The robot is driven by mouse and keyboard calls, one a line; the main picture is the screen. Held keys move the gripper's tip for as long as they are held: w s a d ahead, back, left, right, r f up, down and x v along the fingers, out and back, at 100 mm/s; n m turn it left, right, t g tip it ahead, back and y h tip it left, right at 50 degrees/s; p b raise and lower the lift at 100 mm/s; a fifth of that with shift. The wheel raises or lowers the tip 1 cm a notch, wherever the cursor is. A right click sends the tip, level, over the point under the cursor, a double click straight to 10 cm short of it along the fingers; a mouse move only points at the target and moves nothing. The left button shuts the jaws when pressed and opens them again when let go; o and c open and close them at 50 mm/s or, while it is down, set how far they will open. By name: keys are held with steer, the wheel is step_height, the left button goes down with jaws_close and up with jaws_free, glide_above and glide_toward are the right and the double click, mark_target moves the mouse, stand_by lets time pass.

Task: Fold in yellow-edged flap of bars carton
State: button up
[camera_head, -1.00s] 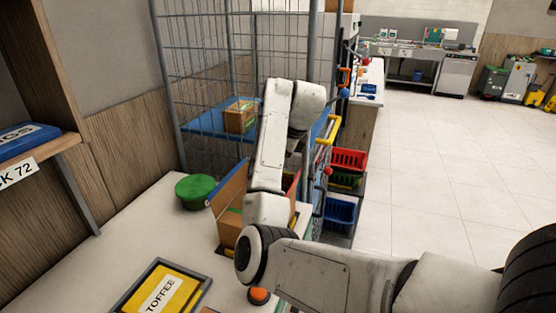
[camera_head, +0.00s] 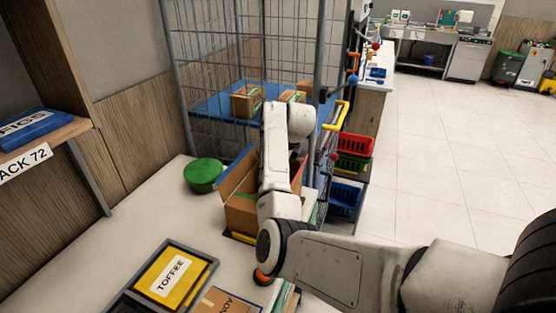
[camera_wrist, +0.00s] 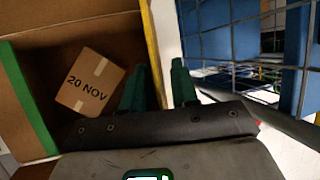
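The open brown carton (camera_head: 240,207) stands on the white counter, partly behind my arm. Its blue-edged flap (camera_head: 236,168) stands up at the left; a red edge shows right of my arm. A yellow strip (camera_head: 241,237) shows low at its front. In the wrist view, the carton's inside holds a small box marked 20 NOV (camera_wrist: 88,82). A green edge (camera_wrist: 28,95) is at the left, and the yellow edge (camera_wrist: 150,45) runs down towards my gripper (camera_wrist: 159,78). The green fingers are apart, one each side of the yellow edge's line; contact is unclear. My arm hides the gripper in the head view.
A green round tub (camera_head: 204,174) stands left of the carton. A wire cage (camera_head: 245,50) with small boxes rises behind. Coloured baskets (camera_head: 351,165) are at the right.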

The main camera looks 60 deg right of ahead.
steer(key=shift+c, duration=0.3)
jaws_close()
steer(key=shift+a, duration=0.1)
steer(key=h+b, duration=0.2)
steer(key=b, duration=0.1)
steer(key=a+f+n+h+b, duration=0.1)
steer(key=h+b, duration=0.1)
steer(key=b, duration=0.1)
steer(key=t+h+b, duration=0.1)
steer(key=h+b, duration=0.1)
steer(key=b, duration=0.1)
steer(key=shift+a+f+n+h, duration=0.3)
steer(key=shift+a, duration=0.1)
steer(key=shift+r, duration=0.1)
